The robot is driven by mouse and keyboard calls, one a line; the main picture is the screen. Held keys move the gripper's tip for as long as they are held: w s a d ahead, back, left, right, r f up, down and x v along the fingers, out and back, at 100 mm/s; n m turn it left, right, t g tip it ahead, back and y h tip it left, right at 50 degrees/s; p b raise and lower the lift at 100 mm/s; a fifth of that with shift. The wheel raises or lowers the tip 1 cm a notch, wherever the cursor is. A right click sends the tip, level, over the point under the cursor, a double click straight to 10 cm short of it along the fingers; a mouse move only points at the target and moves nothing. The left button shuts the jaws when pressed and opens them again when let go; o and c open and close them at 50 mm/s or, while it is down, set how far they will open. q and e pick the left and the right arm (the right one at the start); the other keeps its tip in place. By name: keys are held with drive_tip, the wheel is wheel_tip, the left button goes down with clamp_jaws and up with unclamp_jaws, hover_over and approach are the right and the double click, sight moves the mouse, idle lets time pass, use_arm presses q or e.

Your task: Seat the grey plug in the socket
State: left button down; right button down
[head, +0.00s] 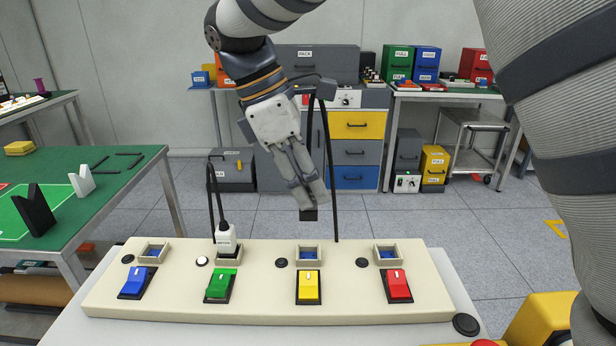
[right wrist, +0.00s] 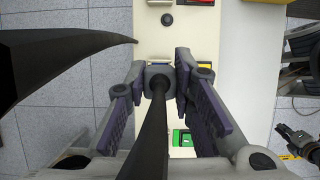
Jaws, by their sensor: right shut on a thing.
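My right gripper (head: 306,196) is shut on the grey plug, which shows as a dark block (head: 309,214) in the head view. In the right wrist view the grey plug (right wrist: 158,72) sits between the fingertips, with its black cable running toward the camera. The plug is held above the panel, apart from it. Below it in the head view is the empty-looking socket (head: 308,254) behind the yellow switch (head: 308,287).
The cream panel (head: 270,307) also has sockets behind the blue (head: 137,282), green (head: 220,285) and red (head: 398,286) switches. A white plug (head: 227,239) stands in the green switch's socket. Black cables hang near both plugs. A green-topped table (head: 120,180) stands left.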

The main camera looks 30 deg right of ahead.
sight(309, 217)
drive_tip(key=shift+f, duration=3.1)
drive_tip(key=shift+f, duration=1.05)
drive_tip(key=c, duration=1.3)
unclamp_jaws()
drive_tip(key=v, duration=1.2)
